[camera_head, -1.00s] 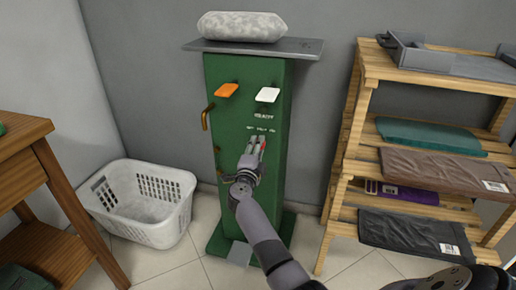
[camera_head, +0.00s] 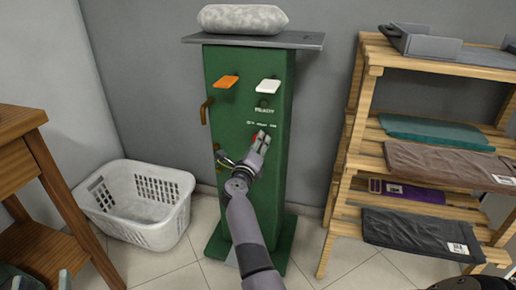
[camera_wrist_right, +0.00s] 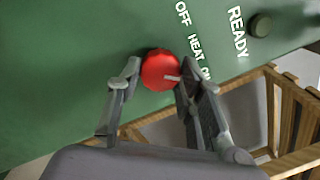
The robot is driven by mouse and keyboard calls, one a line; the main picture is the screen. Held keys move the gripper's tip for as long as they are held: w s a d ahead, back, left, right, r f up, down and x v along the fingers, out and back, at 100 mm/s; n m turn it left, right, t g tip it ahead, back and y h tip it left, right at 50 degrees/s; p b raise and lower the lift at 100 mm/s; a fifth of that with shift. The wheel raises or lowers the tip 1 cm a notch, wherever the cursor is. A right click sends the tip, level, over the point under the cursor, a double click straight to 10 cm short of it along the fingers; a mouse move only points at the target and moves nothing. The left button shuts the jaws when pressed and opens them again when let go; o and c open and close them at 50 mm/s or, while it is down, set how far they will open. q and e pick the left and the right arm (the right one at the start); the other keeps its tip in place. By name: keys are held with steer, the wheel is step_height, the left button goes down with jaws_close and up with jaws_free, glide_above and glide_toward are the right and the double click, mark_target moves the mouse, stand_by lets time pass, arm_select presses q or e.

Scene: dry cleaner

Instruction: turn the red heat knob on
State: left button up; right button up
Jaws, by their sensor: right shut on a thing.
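The red heat knob (camera_wrist_right: 160,68) is on the front of the green press stand (camera_head: 222,120), beside the OFF, HEAT and ON lettering. Its white mark points right and slightly down in the wrist view, towards the ON side. My right gripper (camera_wrist_right: 157,74) has one finger on each side of the knob and is shut on it. In the head view the right gripper (camera_head: 260,139) hides most of the knob. Grey parts of my left gripper (camera_head: 42,281) show at the bottom left corner, mostly cut off, so its opening is unclear.
A dark READY lamp (camera_wrist_right: 261,25) is above the knob, with orange (camera_head: 226,82) and white (camera_head: 268,86) levers higher up. A white basket (camera_head: 147,238) stands left. A wooden rack (camera_head: 343,190) with folded cloths stands right, and a wooden table (camera_head: 22,150) far left.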

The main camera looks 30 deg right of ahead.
arm_select(q)
steer(key=shift+s+d+r+t+h+b, duration=0.15)
steer(key=shift+s+r+t, duration=0.15)
steer(key=shift+r, duration=0.3)
steer(key=shift+s+a+r+t+h+b, duration=0.1)
steer(key=shift+s+r+t+h, duration=0.1)
steer(key=shift+r+t, duration=0.25)
steer(key=shift+s+d+r+t+h+b, duration=0.15)
steer(key=shift+s+r+t, duration=0.1)
steer(key=shift+r, duration=0.45)
arm_select(e)
steer(key=shift+f+m, duration=0.15)
steer(key=shift+m, duration=0.55)
arm_select(q)
steer(key=shift+a, duration=0.1)
arm_select(e)
steer(key=o, duration=1.2)
steer(key=shift+c, duration=0.2)
arm_select(q)
steer(key=shift+r, duration=0.1)
